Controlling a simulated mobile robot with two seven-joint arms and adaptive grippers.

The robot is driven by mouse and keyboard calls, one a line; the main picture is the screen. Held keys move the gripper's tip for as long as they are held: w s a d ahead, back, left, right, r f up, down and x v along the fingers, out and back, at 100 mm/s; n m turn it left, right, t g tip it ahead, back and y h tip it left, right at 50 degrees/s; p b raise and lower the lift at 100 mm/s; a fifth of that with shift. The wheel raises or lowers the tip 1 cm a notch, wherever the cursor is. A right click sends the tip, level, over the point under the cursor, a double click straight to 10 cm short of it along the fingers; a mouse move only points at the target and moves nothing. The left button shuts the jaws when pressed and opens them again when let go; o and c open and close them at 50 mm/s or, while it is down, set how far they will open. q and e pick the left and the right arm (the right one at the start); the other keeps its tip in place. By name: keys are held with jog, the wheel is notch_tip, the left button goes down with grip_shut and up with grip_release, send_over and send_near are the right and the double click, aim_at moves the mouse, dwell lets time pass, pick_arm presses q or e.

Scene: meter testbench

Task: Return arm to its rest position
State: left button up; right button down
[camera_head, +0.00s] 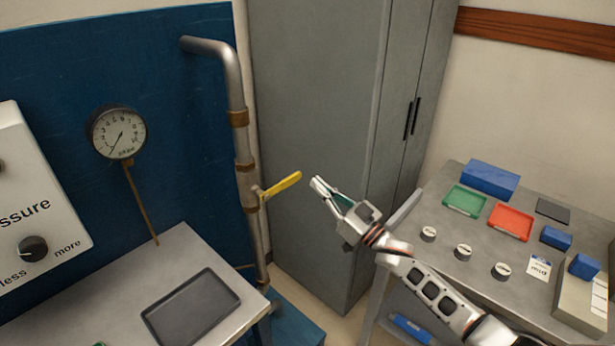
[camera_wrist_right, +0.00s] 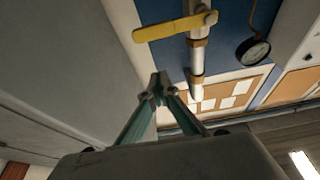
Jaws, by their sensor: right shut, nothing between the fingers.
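My right gripper (camera_head: 319,184) is in the middle of the head view, its arm coming in from the lower right. Its fingers are shut with nothing between them, and they also show closed in the right wrist view (camera_wrist_right: 159,85). The fingertips are a short way right of the yellow valve lever (camera_head: 282,187) and apart from it. The lever sticks out to the right from the vertical metal pipe (camera_head: 247,150), tilted slightly up; it also shows at the top of the right wrist view (camera_wrist_right: 175,27). My left gripper is not in view.
A grey cabinet (camera_head: 310,100) stands behind my right gripper. A side table (camera_head: 420,215) at right holds green and red trays, blue boxes and several small round parts. The bench at lower left bears a dark tray (camera_head: 192,306). A pressure gauge (camera_head: 118,132) hangs on the blue panel.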

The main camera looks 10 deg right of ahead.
jog(key=s+d+f+m+g+h, duration=0.1)
jog(key=s+f+g+h, duration=0.2)
jog(key=s+f, duration=1.2)
jog(key=s+d+f+m+g+h, duration=0.1)
jog(key=s+f+g+h, duration=0.3)
jog(key=s+f, duration=1.1)
jog(key=s+d+h, duration=0.1)
jog(key=s+h, duration=0.2)
jog(key=s, duration=0.3)
jog(key=shift+d, duration=0.15)
jog(key=shift+f, duration=0.1)
